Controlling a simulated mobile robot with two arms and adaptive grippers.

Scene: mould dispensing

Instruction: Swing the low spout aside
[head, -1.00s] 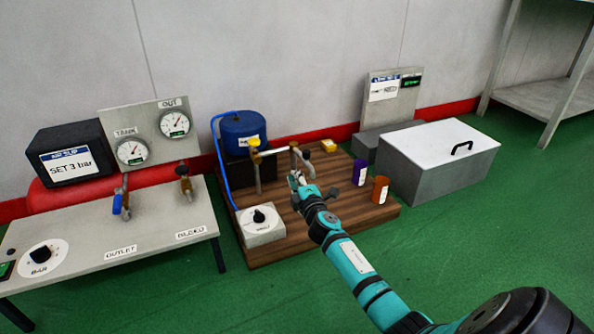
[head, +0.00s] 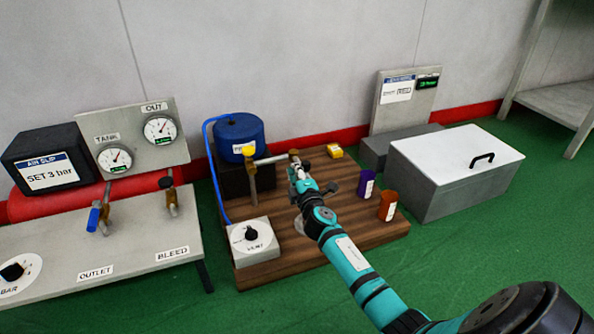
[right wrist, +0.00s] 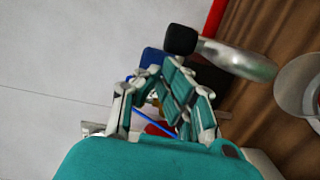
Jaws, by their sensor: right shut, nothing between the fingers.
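A metal lever with a black tip (right wrist: 232,58) passes close beside the fingers there. Whether the gripper touches the spout, I cannot tell. My left gripper is not in view.
On the wooden board (head: 345,235) stand the blue tank (head: 239,130), a white dial box (head: 253,243), a purple cup (head: 367,183) and an orange cup (head: 388,206). A grey chest (head: 440,185) is at right. The gauge bench (head: 130,238) is at left.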

